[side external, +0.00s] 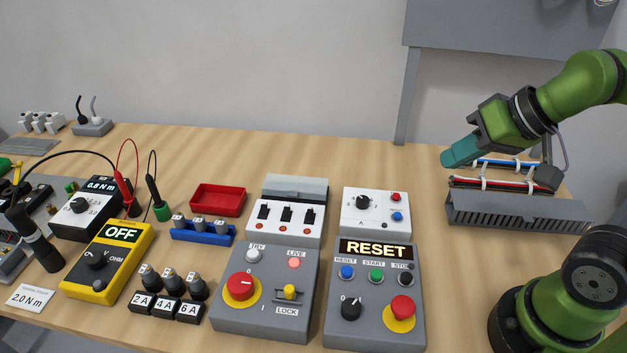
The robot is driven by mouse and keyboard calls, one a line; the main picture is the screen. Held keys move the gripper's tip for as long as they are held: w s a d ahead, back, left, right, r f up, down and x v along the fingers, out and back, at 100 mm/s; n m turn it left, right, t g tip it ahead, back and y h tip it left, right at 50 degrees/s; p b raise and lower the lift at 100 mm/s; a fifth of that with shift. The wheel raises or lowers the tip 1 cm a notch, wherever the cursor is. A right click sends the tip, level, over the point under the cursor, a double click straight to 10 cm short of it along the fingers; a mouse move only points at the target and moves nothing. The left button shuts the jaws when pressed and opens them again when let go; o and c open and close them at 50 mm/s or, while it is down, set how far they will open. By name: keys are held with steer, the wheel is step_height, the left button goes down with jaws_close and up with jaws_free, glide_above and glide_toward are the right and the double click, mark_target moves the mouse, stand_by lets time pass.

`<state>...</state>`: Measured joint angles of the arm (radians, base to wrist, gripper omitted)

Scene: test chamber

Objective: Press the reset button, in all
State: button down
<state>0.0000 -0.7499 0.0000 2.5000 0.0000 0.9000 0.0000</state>
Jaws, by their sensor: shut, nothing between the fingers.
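The reset button is a blue push button (347,272) under the label RESET on a grey control box (374,320) at the front middle. The box's display (376,250) reads RESET in lit letters. A green START button (376,276) and a dark STOP button (405,279) sit to its right. Below them are a black knob (351,308) and a red mushroom button (402,309) on a yellow base. My gripper (447,160), with teal fingers, is shut and empty. It is at the right, above the back of the table, well apart from the box.
A white box (378,222) with its own blue and red buttons stands behind the control box. A grey box (262,312) with a red rotary switch stands left of it. A grey slotted duct (515,213) lies below my gripper. The table (455,260) is bare between duct and control box.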

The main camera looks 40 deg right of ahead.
stand_by(0.7)
steer(key=m+t+h, duration=0.2)
steer(key=m, duration=2.3)
glide_above(350, 274)
step_height(350, 274, down, 8)
steer(key=r, duration=0.1)
steer(key=shift+a+f+n, duration=0.1)
steer(key=shift+f+n, duration=0.1)
steer(key=shift+n, duration=0.5)
steer(key=shift+f, duration=0.1)
steer(key=shift+f, duration=4.35)
